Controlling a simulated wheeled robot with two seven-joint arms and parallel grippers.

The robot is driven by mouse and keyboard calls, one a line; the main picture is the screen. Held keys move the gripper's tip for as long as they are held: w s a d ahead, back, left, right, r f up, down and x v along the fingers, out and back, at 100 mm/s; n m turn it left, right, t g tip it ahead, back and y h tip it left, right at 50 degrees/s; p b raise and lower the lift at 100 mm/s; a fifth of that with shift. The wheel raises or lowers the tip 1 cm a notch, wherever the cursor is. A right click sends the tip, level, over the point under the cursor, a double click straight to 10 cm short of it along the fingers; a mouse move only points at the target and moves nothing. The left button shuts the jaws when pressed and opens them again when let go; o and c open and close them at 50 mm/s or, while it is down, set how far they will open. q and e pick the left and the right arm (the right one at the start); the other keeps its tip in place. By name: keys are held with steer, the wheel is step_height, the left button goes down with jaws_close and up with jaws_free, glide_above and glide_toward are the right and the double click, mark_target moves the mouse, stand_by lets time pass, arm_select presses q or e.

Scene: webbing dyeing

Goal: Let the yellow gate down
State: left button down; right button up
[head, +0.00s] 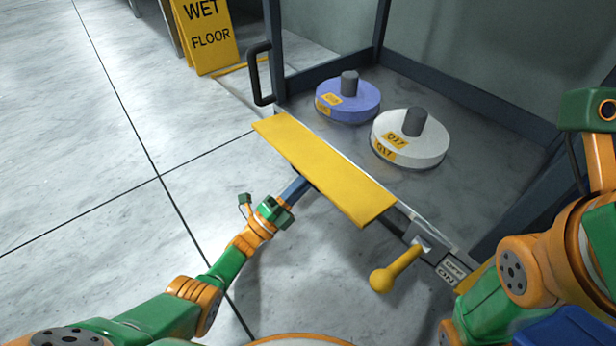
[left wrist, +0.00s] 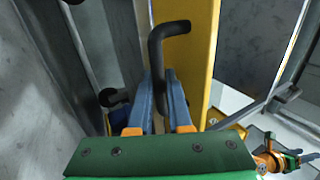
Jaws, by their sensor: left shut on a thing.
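The yellow gate (head: 325,168) is a long flat panel along the near edge of a dark-framed platform. It also shows as an upright yellow strip in the left wrist view (left wrist: 199,50). In the head view my left gripper (head: 300,186) reaches to the gate's near side, its fingertips partly hidden by the panel. In the left wrist view its blue fingers (left wrist: 162,95) are shut on a black bent handle (left wrist: 168,33) beside the yellow panel. My right arm is at the right edge; its gripper is out of view.
A yellow lever with a round knob (head: 382,280) sticks out right of the gate. A blue spool (head: 358,105) and a white spool (head: 425,150) stand on the platform (head: 460,195). A black handle (head: 256,75) and a wet floor sign (head: 205,50) are behind. The left floor is clear.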

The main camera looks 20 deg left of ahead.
arm_select(q)
steer(key=c, duration=0.8)
jaws_free()
steer(key=shift+c, duration=0.2)
steer(key=s+a+f+p, duration=0.1)
steer(key=s+a+p, duration=0.2)
steer(key=s+a, duration=0.5)
steer(key=s, duration=0.4)
steer(key=shift+a+f, duration=0.15)
steer(key=shift+a, duration=0.1)
